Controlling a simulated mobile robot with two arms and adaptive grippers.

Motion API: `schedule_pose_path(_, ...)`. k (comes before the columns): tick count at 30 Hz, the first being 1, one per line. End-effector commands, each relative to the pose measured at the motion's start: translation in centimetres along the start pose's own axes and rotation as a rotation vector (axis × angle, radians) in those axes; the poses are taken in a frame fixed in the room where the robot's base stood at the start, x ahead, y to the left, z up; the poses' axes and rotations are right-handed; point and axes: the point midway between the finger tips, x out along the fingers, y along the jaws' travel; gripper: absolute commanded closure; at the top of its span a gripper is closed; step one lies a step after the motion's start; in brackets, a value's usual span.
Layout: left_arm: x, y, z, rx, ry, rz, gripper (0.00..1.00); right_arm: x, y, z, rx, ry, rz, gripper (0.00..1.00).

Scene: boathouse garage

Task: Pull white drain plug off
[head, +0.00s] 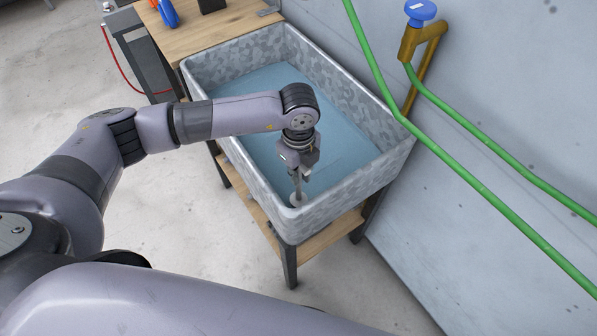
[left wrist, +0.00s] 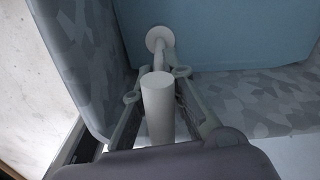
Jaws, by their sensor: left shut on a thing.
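The white drain plug (head: 297,199) is in the near corner of the grey patterned tub (head: 240,165). In the left wrist view it shows as a pale upright cylinder (left wrist: 158,105) with a thinner stem and a round white disc (left wrist: 159,38) beyond it. My left gripper (head: 297,176) points down inside the tub. Its fingers are shut on the pale shaft, one on each side. Whether the disc sits in the drain or is clear of it, I cannot tell. My right gripper is not in view.
The tub holds a flat blue surface (head: 285,85) that looks like water. It stands on a wooden-topped frame with dark legs (head: 289,265). Green hoses (head: 480,160) and a brass tap with a blue handle (head: 420,12) are at the wall on the right.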

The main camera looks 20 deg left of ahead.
Motion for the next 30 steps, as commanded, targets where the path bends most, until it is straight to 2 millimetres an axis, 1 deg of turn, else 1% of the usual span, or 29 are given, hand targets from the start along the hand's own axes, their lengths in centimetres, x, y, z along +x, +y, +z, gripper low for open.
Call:
schedule_pose_path(1,-0.3,0.0,0.0,0.000,0.000,-0.001,1.00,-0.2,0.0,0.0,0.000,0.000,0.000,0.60)
schedule_pose_path(30,-2.7,-0.1,0.0,0.000,0.000,-0.002,1.00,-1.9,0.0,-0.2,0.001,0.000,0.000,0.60)
